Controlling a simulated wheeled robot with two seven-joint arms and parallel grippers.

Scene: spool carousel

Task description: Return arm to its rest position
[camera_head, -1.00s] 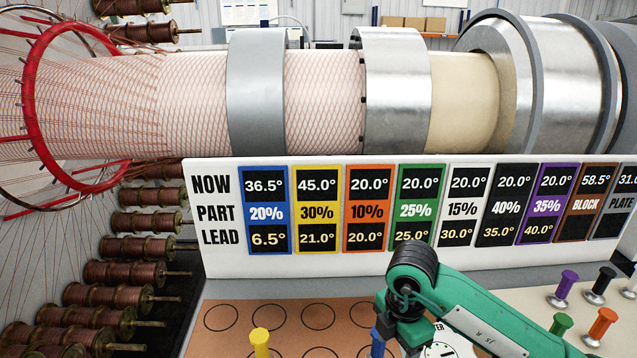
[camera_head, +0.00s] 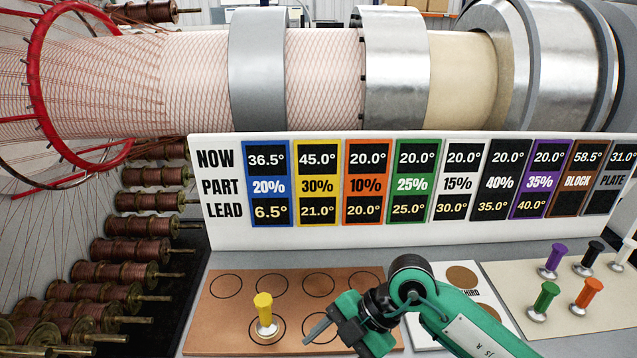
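My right gripper (camera_head: 318,328) is at the end of the green arm that comes in from the lower right. It hangs low over the brown board (camera_head: 220,325), just right of the yellow peg (camera_head: 264,312), and looks apart from it. The yellow peg stands upright on a circle of the board. The blue peg is not visible now. My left gripper is not in view.
Purple (camera_head: 552,258), black (camera_head: 590,255), green (camera_head: 543,299) and orange (camera_head: 587,294) pegs stand on a beige board at right. A white display panel (camera_head: 310,237) spans behind the boards. Copper spools (camera_head: 125,250) line the left. The board's back circles look empty.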

